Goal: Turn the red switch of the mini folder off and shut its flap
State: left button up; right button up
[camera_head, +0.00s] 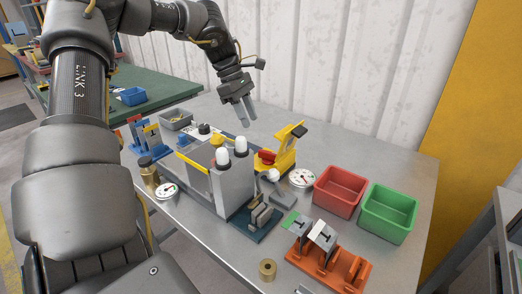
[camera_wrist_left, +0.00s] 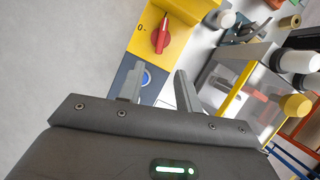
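The red switch (camera_wrist_left: 160,38) is a knob on a yellow housing (camera_wrist_left: 183,50) in the left wrist view. Its narrow end points toward the top of that view, and a "0" mark is to its left. In the head view the switch (camera_head: 266,156) shows small beside the yellow housing (camera_head: 286,151). The grey mini folder (camera_head: 232,184) stands mid-table. A clear panel with a yellow edge (camera_wrist_left: 236,91) shows at right in the wrist view; I cannot tell its angle. My left gripper (camera_head: 246,113) is open and empty, above and behind the folder. My right gripper is out of view.
A red bin (camera_head: 340,192) and a green bin (camera_head: 388,213) stand at right. White-capped posts (camera_head: 222,157) rise from the folder. An orange rack (camera_head: 329,258) and a brass ring (camera_head: 267,269) are in front. The table's back right is clear.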

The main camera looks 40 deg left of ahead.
aim_at(263, 150)
pick_arm(q)
jog(key=x, duration=1)
jog(key=shift+d+f, duration=0.1)
jog(key=shift+f, duration=0.25)
grip_shut()
